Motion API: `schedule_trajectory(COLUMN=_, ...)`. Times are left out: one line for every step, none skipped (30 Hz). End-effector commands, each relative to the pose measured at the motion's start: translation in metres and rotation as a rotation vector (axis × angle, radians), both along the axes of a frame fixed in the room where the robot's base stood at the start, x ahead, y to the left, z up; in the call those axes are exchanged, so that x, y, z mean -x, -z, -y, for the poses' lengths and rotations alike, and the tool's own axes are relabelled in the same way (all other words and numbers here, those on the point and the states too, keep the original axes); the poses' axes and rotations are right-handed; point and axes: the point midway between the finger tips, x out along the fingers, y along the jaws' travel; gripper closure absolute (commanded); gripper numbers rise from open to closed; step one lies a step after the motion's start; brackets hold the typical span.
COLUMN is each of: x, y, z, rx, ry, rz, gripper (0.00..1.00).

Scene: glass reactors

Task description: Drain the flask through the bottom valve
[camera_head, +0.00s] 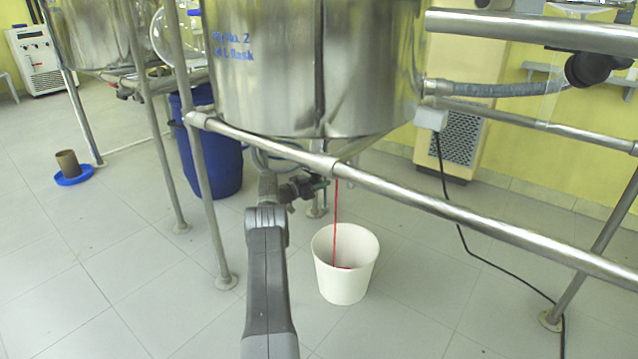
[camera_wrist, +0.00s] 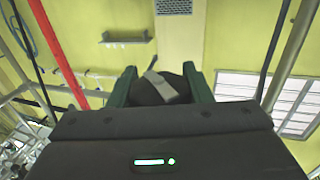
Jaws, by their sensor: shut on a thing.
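The flask (camera_head: 315,75) is a large shiny steel vessel with blue lettering, held in a pipe frame. A thin red stream (camera_head: 336,215) falls from beneath it into a white bucket (camera_head: 345,280) on the floor. Some red shows inside the bucket. My gripper (camera_head: 305,187) is under the flask, just left of the stream. In the wrist view its green fingers stand either side of a dark valve handle (camera_wrist: 172,92) with a grey strip, and are shut on it. The red stream (camera_wrist: 58,50) also crosses that view's upper left. The valve body is mostly hidden in the head view.
A steel rail (camera_head: 430,202) runs across in front of the flask, close above my gripper. A blue drum (camera_head: 208,150) stands behind on the left. A black cable (camera_head: 475,255) lies at right. Tiled floor is open at left.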

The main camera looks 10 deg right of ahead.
Motion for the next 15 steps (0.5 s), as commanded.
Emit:
schedule_trajectory(x=0.0008, y=0.0008, z=0.0001, rx=0.000, ry=0.005, rz=-0.001, gripper=0.78)
schedule_trajectory(x=0.0009, y=0.0007, z=0.0001, rx=0.000, ry=0.006, rz=-0.001, gripper=0.78)
schedule_trajectory(x=0.0009, y=0.0006, z=0.0001, rx=0.000, ry=0.007, rz=-0.001, gripper=0.78)
schedule_trajectory(x=0.0010, y=0.0006, z=0.0002, rx=0.001, ry=0.007, rz=-0.002, gripper=0.78)
schedule_trajectory(x=0.0010, y=0.0006, z=0.0002, rx=0.001, ry=0.007, rz=-0.002, gripper=0.78)
schedule_trajectory(x=0.0011, y=0.0007, z=0.0002, rx=0.001, ry=0.007, rz=-0.002, gripper=0.78)
schedule_trajectory(x=0.0011, y=0.0007, z=0.0002, rx=0.001, ry=0.007, rz=-0.002, gripper=0.78)
schedule_trajectory(x=0.0011, y=0.0007, z=0.0002, rx=0.001, ry=0.007, rz=-0.002, gripper=0.78)
schedule_trajectory(x=0.0012, y=0.0007, z=0.0003, rx=0.001, ry=0.007, rz=-0.002, gripper=0.78)
schedule_trajectory(x=0.0012, y=0.0008, z=0.0003, rx=0.001, ry=0.007, rz=-0.002, gripper=0.78)
schedule_trajectory(x=0.0012, y=0.0008, z=0.0004, rx=0.001, ry=0.007, rz=-0.002, gripper=0.78)
schedule_trajectory(x=0.0012, y=0.0009, z=0.0004, rx=0.001, ry=0.007, rz=-0.002, gripper=0.49)
schedule_trajectory(x=0.0012, y=0.0008, z=0.0004, rx=0.001, ry=0.007, rz=-0.002, gripper=0.43)
schedule_trajectory(x=0.0012, y=0.0008, z=0.0004, rx=0.001, ry=0.007, rz=-0.002, gripper=0.37)
schedule_trajectory(x=0.0011, y=0.0007, z=0.0003, rx=0.001, ry=0.007, rz=-0.002, gripper=0.33)
